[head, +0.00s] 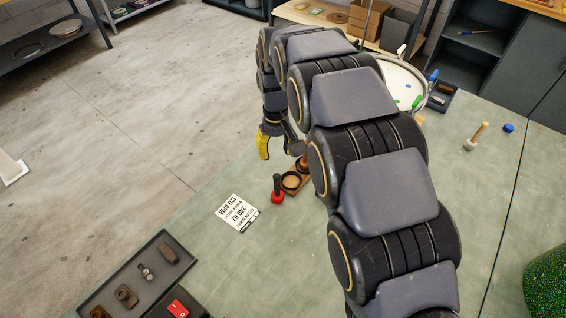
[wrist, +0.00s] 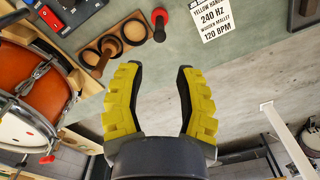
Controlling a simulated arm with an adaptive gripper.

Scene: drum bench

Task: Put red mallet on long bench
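The red mallet (head: 277,190) stands on the green-topped bench (head: 300,260), red head down and dark handle up. I cannot tell for sure which surface is the long bench.
A wooden holder with round rings (head: 292,181) is right beside the mallet, and a printed card (head: 237,212) lies to its left. A dark tray (head: 145,275) is at front left. A drum (head: 405,85) stands behind my arm.

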